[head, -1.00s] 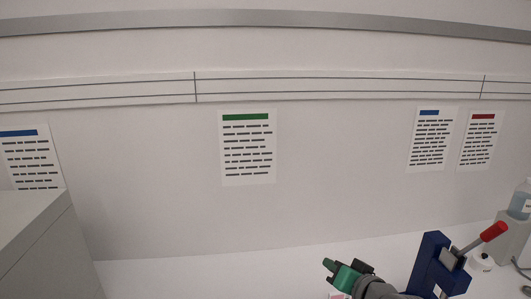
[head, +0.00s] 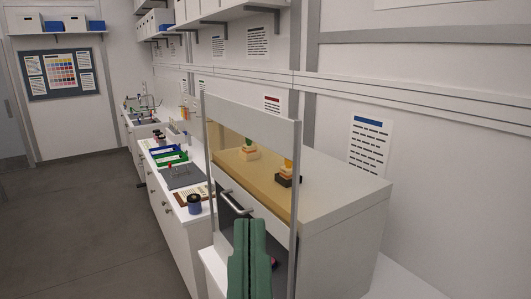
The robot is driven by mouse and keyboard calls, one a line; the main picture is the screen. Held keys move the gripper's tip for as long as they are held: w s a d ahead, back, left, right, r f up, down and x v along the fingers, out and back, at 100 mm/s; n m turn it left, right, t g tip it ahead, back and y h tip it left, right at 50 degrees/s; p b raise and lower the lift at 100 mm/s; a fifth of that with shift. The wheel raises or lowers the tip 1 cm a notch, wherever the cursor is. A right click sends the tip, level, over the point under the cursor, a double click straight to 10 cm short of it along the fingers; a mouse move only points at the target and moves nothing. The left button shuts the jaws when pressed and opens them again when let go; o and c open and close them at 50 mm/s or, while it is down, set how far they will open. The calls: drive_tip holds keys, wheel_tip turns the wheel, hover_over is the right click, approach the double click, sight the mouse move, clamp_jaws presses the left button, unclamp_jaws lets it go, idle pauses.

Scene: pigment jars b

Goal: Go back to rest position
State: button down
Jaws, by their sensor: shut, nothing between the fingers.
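My gripper (head: 249,258) shows in the head view at the bottom centre, its two long green fingers side by side. It is shut with nothing between the fingers. It is in front of the glass-fronted hood and holds no object. The rest of my arm is out of the picture below.
A white hood (head: 345,215) with a clear front panel stands right behind my gripper. Left of it a long white bench carries a dark jar (head: 194,204), a grey mat (head: 183,177), a blue tray (head: 166,149) and a green tray (head: 171,159). Open grey floor (head: 80,215) lies at left.

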wheel_tip(320, 180, up, 16)
drive_tip(key=p, duration=1.2)
drive_tip(key=shift+w+p, duration=0.15)
drive_tip(key=shift+p, duration=0.15)
